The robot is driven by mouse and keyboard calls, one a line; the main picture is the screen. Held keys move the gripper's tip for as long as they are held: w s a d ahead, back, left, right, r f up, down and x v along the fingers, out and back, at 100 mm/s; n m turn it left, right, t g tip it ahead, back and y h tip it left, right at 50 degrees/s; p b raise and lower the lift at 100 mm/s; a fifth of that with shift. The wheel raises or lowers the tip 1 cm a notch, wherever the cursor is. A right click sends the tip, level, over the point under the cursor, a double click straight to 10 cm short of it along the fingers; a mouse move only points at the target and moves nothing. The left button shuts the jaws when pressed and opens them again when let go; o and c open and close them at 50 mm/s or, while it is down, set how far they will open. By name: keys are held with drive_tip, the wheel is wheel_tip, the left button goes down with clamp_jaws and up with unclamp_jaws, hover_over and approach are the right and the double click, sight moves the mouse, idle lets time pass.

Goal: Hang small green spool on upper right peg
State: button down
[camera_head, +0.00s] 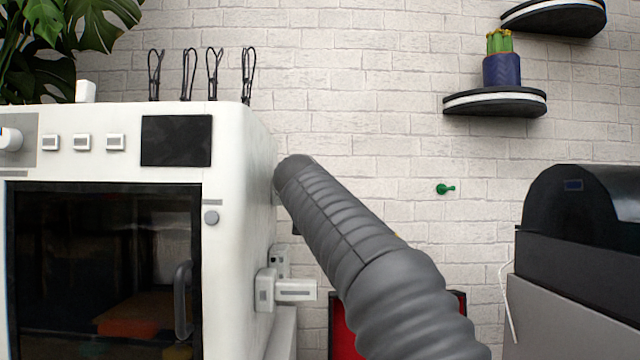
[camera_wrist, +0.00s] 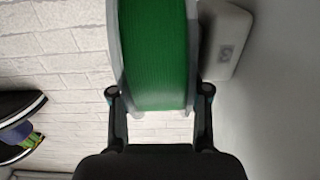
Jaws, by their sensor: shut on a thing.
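The small green spool (camera_wrist: 153,55) fills the top middle of the wrist view, with green filament wound between pale grey flanges. My gripper (camera_wrist: 159,92) is shut on it, one finger at each flange. The spool's upper end is cut off by the frame edge. Neither my gripper nor the spool shows in the head view. One green peg (camera_head: 446,189) sticks out from the white brick wall in the head view, right of centre and below a shelf. I see nothing hanging on it. I cannot tell whether it is the upper right one.
A white machine (camera_head: 225,180) with a dark window stands at left. A grey ribbed tube (camera_head: 370,260) crosses the lower middle and blocks the wall behind. A black shelf (camera_head: 495,103) holds a potted cactus (camera_head: 501,68). A dark-lidded machine (camera_head: 580,230) stands at right.

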drive_tip(key=shift+w+d+f, duration=0.15)
drive_tip(key=shift+d+f, duration=0.05)
drive_tip(key=shift+d, duration=0.3)
drive_tip(key=shift+w+d+f, duration=0.15)
drive_tip(key=shift+d, duration=0.3)
drive_tip(key=shift+a+f, duration=0.15)
drive_tip(key=shift+a, duration=0.3)
drive_tip(key=shift+w+a+f+b, duration=0.1)
drive_tip(key=shift+f+b, duration=0.25)
drive_tip(key=shift+b, duration=0.15)
drive_tip(key=shift+c, duration=2.3)
unclamp_jaws()
drive_tip(key=shift+f, duration=0.1)
drive_tip(key=shift+s, duration=0.45)
drive_tip(key=s+r, duration=0.1)
drive_tip(key=s, duration=0.6)
drive_tip(key=shift+s+d+r, duration=0.3)
drive_tip(key=shift+s, duration=0.1)
